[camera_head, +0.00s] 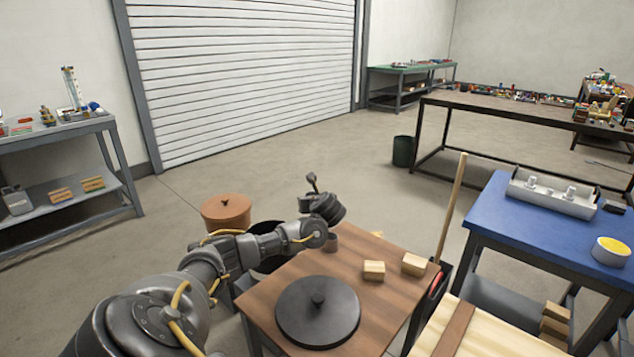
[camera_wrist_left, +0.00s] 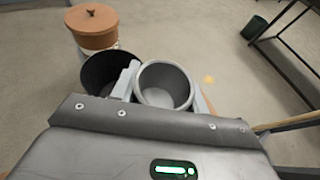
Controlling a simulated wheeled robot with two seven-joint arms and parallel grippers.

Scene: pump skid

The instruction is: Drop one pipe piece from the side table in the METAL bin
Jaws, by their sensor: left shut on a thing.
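My left gripper (camera_wrist_left: 165,88) is shut on a grey, hollow pipe piece (camera_wrist_left: 166,70), seen from above with its open end up between the two fingers. An open black bin (camera_wrist_left: 99,82) stands just left of the pipe piece in the wrist view; in the head view my arm partly hides the bin (camera_head: 268,263). I can read no label on it. My right gripper is not in view.
A bin with a terracotta lid (camera_head: 227,208) stands beside the black one. A round black lid (camera_head: 318,312) and two wood blocks (camera_head: 374,270) (camera_head: 414,264) lie on the side table. A blue workbench (camera_head: 540,245) stands to the right. Floor beyond the bins is clear.

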